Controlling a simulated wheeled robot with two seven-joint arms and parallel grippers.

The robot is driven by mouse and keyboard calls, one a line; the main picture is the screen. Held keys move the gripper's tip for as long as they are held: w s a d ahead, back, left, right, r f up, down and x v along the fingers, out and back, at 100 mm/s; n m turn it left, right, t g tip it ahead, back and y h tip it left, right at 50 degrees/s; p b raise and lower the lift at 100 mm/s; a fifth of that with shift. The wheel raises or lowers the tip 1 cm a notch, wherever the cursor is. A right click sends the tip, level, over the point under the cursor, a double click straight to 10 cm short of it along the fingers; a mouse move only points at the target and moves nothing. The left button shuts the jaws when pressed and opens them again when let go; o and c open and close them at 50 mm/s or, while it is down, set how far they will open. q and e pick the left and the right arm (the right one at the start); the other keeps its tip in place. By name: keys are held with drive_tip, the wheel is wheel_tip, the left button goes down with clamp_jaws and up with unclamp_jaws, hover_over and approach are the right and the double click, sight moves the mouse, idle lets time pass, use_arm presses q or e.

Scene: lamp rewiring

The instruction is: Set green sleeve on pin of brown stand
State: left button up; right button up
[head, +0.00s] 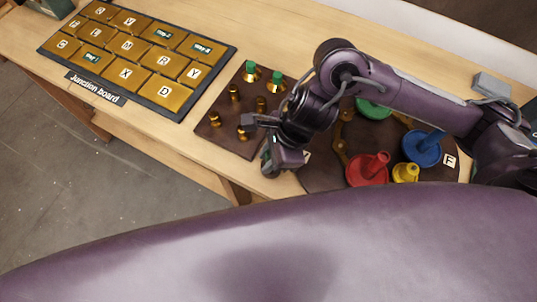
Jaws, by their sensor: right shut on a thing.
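The brown stand (222,141) lies on the bench in the middle and carries several brass pins. Two green sleeves, one at the back (250,67) and one at the back right (275,78), sit on its pins. Several other pins at the front and middle are bare. My right gripper (268,168) is shut at the stand's front right corner, close to the bench's front edge. A small dark green part shows at its fingers, which I take for a green sleeve mostly hidden by them. My left gripper is not in view.
The junction board (228,55) with lettered gold tiles lies to the left. A round brown board (322,178) on the right holds red (367,172), blue (422,150), yellow (405,172) and green (374,108) pieces, partly behind my right arm. A grey block (491,84) lies at the back right.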

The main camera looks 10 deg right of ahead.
drive_tip(key=o, duration=1)
drive_tip(key=shift+o, duration=0.2)
drive_tip(key=v, duration=0.7)
drive_tip(key=shift+d+r+p, duration=0.25)
drive_tip(key=shift+r+p, duration=0.05)
drive_tip(key=shift+p, duration=0.05)
drive_tip(key=shift+s, duration=0.1)
